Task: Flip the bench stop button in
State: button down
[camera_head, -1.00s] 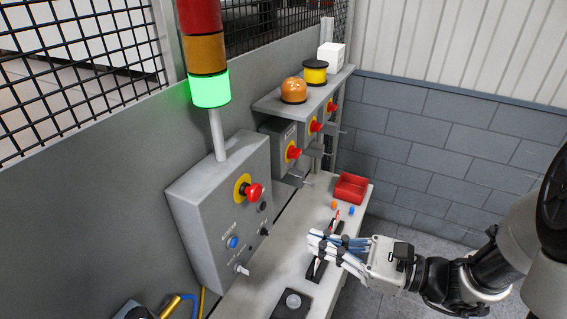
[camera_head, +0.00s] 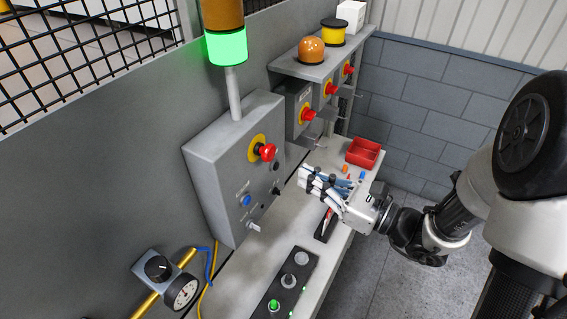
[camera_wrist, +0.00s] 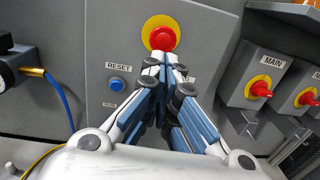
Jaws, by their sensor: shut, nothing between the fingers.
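A grey control panel (camera_head: 205,165) carries a red mushroom button (camera_head: 267,152) on a yellow collar. It also shows in the wrist view as a red button (camera_wrist: 162,39). Other red buttons on yellow plates sit on boxes under the shelf, one (camera_wrist: 262,89) labelled MAIN. I cannot read which button is labelled bench. My gripper (camera_head: 303,178) is shut and empty, in front of the panel and right of its red button. In the wrist view my gripper (camera_wrist: 168,62) has its fingertips just below the red button, overlapping its lower edge; contact cannot be told.
A blue RESET button (camera_wrist: 117,84) and a black knob are on the panel. A red tray (camera_head: 363,153) and small coloured pieces lie on the bench (camera_head: 335,250). A black strip with a green button (camera_head: 273,305) is in front. A gauge (camera_head: 183,293) with pipes stands at left.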

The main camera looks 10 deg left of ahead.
aim_at(271, 159)
jog(key=x, duration=0.7)
